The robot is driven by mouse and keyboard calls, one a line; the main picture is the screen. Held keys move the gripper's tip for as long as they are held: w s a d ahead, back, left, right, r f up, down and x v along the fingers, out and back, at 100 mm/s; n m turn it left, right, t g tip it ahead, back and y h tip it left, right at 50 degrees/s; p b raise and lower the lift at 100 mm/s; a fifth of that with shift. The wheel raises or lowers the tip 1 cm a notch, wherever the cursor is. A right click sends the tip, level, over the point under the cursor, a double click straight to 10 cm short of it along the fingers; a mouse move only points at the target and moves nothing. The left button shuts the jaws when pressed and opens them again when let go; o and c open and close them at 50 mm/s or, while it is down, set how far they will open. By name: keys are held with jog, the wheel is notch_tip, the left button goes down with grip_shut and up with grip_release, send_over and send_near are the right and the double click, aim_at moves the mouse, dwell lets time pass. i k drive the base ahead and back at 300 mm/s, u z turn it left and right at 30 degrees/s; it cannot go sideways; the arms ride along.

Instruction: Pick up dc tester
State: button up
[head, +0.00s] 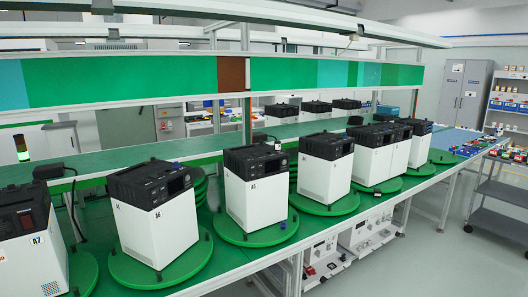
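Several white box-shaped units with black tops stand upright on green round turntables along a long green bench. The unit marked A7 (33,250) is at the left edge and partly cut off. The unit marked A6 (160,228) is to its right, then A5 (258,200), then another unit (325,178). Smaller units (375,165) follow towards the far right. I cannot tell from the picture which one is the dc tester. My gripper is not in view.
A green turntable (287,226) sticks out at the bench's front edge. A green shelf panel (130,82) runs above the bench. Grey cabinets (465,88) and a shelf rack (508,95) stand at the back right. A dark cart (505,190) is at right; grey floor (430,255) is free in front.

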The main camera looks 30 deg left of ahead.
aim_at(277, 144)
jog(key=z, duration=0.55)
jog(key=k, duration=0.15)
jog(key=u, duration=2.5)
jog(key=i, duration=1)
jog(key=u, duration=0.25)
